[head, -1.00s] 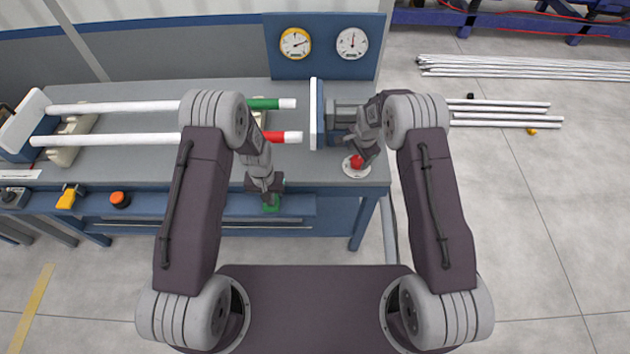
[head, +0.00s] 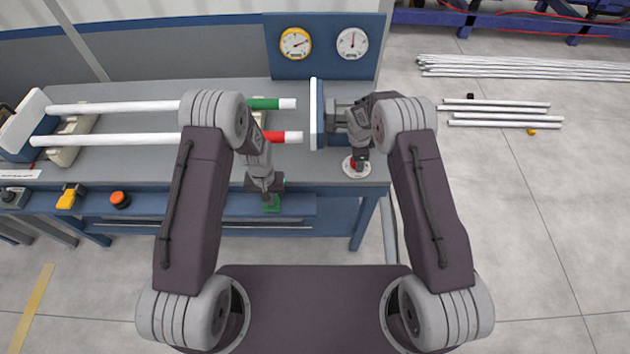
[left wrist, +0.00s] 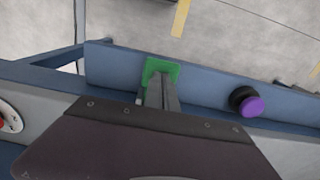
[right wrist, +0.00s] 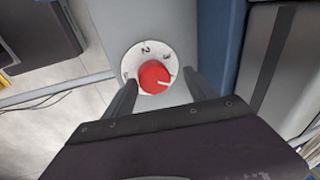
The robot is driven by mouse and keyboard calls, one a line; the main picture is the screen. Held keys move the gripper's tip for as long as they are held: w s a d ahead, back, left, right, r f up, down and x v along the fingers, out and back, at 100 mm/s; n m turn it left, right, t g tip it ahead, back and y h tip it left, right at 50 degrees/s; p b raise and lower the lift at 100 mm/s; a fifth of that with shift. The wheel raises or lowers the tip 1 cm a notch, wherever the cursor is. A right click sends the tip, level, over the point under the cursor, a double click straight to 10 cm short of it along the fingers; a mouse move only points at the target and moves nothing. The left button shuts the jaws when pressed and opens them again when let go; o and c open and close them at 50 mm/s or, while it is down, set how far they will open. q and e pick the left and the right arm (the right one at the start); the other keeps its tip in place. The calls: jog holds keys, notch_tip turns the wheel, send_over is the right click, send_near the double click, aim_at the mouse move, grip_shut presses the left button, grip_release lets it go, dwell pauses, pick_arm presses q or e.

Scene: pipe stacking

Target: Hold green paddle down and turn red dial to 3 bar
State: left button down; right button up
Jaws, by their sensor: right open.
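The green paddle (head: 271,204) is on the bench's front edge; it also shows in the left wrist view (left wrist: 160,68). My left gripper (head: 268,194) is directly over it, fingers closed together with tips at the paddle, apparently touching; they hide part of it. The red dial (right wrist: 154,78) sits on a white numbered plate (right wrist: 134,58); 2 and 3 are readable along its far side. The dial's white mark points right and slightly toward me, not at the 3. My right gripper (right wrist: 160,78) is open, one finger on each side of the dial.
A yellow-rimmed gauge (head: 295,43) and a white gauge (head: 352,43) stand on the back panel; the white gauge's needle points up. Green-ended (head: 264,104) and red-ended (head: 286,137) pipes lie left. A blue-and-white upright plate (head: 316,113) stands near my right gripper.

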jog(key=shift+s+d+f, duration=0.1)
jog(key=shift+s+f, duration=0.05)
jog(key=shift+f, duration=0.55)
jog(key=shift+r, duration=0.1)
jog(key=c, duration=1.1)
jog(key=shift+r, duration=0.1)
